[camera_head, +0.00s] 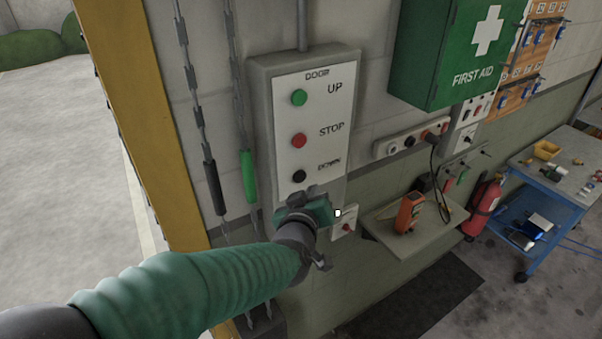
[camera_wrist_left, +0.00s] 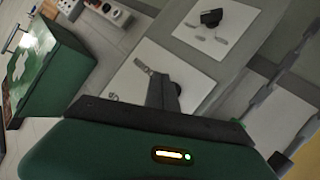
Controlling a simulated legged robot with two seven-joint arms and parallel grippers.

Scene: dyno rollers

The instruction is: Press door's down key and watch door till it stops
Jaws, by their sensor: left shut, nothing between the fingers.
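The grey door control box (camera_head: 261,125) is on the wall, with a white face marked DOOR. Its green UP button (camera_head: 299,97) is at the top, the red STOP button (camera_head: 299,140) in the middle and the black DOWN button (camera_head: 299,176) at the bottom. My left gripper (camera_head: 313,192) is shut and empty, just below the DOWN button; whether it touches the box I cannot tell. In the left wrist view my shut fingers (camera_wrist_left: 163,92) stand in front of a pale plate. The doorway is open at the far left; no door panel shows. My right gripper is out of view.
A yellow post (camera_head: 140,110) and hanging chains (camera_head: 192,85) are left of the box. A green first aid cabinet (camera_head: 448,50), a small shelf (camera_head: 415,225), a fire extinguisher (camera_head: 483,207) and a blue cart (camera_head: 555,205) are to the right.

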